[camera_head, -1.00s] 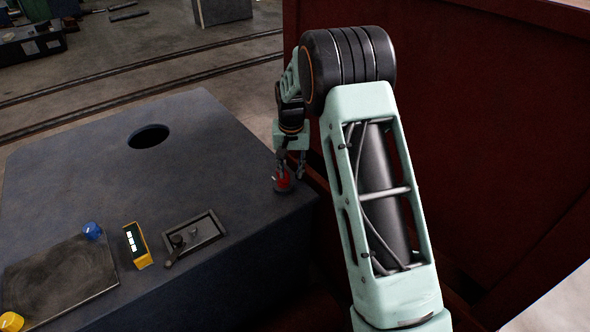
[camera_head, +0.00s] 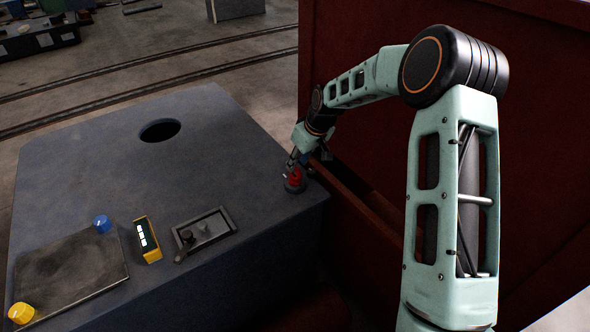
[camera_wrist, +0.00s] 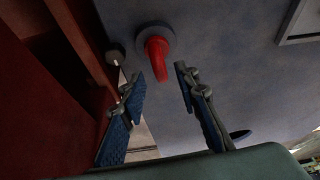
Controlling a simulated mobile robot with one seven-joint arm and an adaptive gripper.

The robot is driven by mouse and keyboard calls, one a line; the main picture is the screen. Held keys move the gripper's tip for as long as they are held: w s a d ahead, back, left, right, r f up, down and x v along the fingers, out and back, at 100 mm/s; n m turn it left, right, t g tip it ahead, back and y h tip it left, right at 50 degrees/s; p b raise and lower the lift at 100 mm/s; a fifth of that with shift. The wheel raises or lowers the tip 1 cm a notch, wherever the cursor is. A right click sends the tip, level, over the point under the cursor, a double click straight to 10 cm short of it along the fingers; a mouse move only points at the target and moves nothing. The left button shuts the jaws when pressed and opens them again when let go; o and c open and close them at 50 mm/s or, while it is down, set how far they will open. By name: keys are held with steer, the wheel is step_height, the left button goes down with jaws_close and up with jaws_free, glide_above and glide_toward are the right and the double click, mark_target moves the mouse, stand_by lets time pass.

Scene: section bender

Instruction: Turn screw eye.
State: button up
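No ring-shaped screw eye can be made out for certain. A red curved piece (camera_head: 295,176) stands on a round grey base at the right corner of the grey block (camera_head: 240,160). In the wrist view the red piece (camera_wrist: 157,62) points toward the gap between my fingers. My gripper (camera_wrist: 159,80) is open, its blue-padded fingers on either side of that gap, with nothing clearly gripped. In the head view my gripper (camera_head: 291,163) is tilted beside the red piece; contact cannot be told. A dark knob-like part (camera_wrist: 116,54) lies left of the red piece.
A dark red wall (camera_head: 400,140) rises close on the right. The block's top has a round hole (camera_head: 160,131), a shallow tray (camera_head: 205,235), a yellow box (camera_head: 147,240), a blue knob (camera_head: 102,223), a yellow knob (camera_head: 21,313) and a plate (camera_head: 70,275). Its middle is clear.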

mark_target(294, 179)
steer(key=x, duration=0.5)
jaws_close()
